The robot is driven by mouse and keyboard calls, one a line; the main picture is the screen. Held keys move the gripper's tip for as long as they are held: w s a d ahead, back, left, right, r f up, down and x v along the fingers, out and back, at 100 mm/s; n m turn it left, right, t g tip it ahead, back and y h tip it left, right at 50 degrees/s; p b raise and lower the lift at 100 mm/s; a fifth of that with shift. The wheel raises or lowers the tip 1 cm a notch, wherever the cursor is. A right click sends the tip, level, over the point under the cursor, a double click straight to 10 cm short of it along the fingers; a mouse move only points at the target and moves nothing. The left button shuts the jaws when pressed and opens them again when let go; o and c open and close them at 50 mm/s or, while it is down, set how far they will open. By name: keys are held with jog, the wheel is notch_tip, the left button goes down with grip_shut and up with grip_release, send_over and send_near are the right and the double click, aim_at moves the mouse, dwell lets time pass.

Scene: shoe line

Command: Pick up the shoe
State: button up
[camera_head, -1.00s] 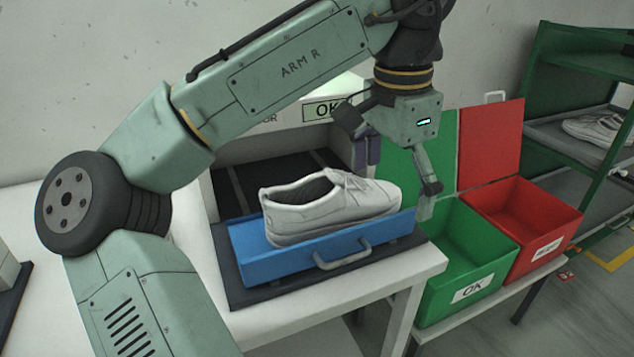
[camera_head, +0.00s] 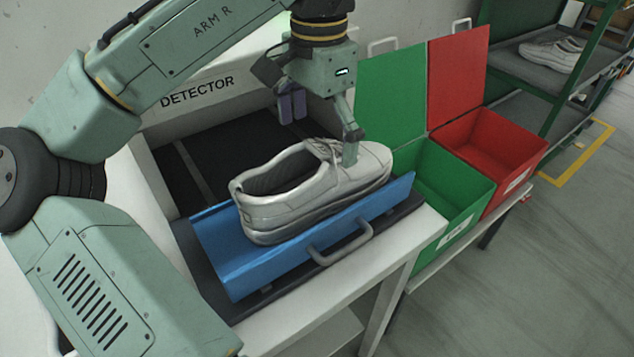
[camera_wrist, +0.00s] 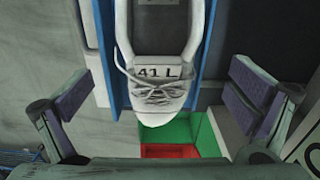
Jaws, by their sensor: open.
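The white shoe (camera_head: 315,190) sits upright in the blue tray (camera_head: 225,262) in front of the detector, its toe toward the right in the head view. In the wrist view the shoe (camera_wrist: 158,98) shows from above, with laces and a tongue marked "41 L", its toe toward my gripper. My gripper (camera_head: 322,132) is above the toe half of the shoe in the head view. Its two purple-padded fingers (camera_wrist: 160,98) are spread wide, one on each side of the shoe in the wrist view, and hold nothing. Whether a fingertip touches the shoe cannot be told.
The detector (camera_head: 195,95) stands behind the tray. A green bin (camera_head: 440,215) and a red bin (camera_head: 500,150), both with raised lids, stand to the right. A green rack (camera_head: 510,82) with another white shoe (camera_head: 550,52) is farther right. The tray has a grey handle (camera_head: 345,247).

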aim_at(320, 161)
jog(key=shift+s+d+f+p, duration=0.1)
jog(key=shift+f+p, duration=0.15)
jog(key=shift+f, duration=1.3)
jog(key=shift+s+f+p, duration=0.1)
jog(key=shift+f+p, duration=0.15)
jog(key=shift+f, duration=1.3)
jog(key=shift+c, duration=0.4)
jog(key=c, duration=1.4)
